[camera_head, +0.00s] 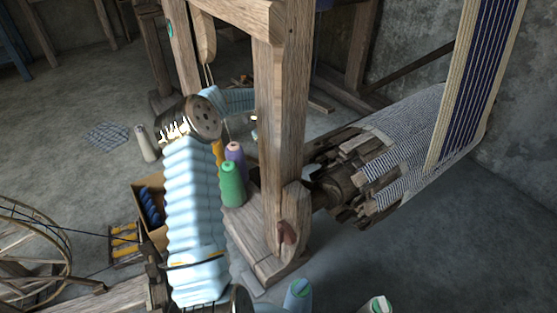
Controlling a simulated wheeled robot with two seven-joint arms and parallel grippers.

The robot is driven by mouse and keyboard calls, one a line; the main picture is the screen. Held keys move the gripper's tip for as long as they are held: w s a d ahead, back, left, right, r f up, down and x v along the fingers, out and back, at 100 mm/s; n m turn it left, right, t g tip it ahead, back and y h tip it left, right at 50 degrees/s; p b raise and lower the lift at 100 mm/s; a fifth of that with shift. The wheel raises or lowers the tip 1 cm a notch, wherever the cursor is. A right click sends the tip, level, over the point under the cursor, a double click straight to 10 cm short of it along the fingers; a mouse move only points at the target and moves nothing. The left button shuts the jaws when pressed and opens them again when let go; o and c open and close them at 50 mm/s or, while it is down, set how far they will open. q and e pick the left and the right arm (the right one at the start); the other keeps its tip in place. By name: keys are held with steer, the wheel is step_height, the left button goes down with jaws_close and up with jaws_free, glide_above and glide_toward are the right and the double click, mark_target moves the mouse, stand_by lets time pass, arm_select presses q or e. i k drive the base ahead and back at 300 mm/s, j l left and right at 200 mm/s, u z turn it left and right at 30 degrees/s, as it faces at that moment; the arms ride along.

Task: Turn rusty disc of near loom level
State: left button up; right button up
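The near loom's wooden post (280,140) stands upright in the middle of the view. A small reddish-brown piece (287,233) shows at the foot of this post; I cannot tell whether it is the rusty disc or how it is turned. My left arm, in a pale blue ribbed sleeve, rises from the bottom, bends at a dark metal joint and runs right behind the post. The post hides its end, so I do not see my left gripper. My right gripper is not in view.
Green (232,185) and purple (235,153) yarn cones stand beside my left arm. A beam wound with striped cloth (400,135) lies right of the post. A spinning wheel (35,245) stands at the lower left.

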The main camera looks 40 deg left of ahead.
mark_target(285, 234)
steer(key=k, duration=1)
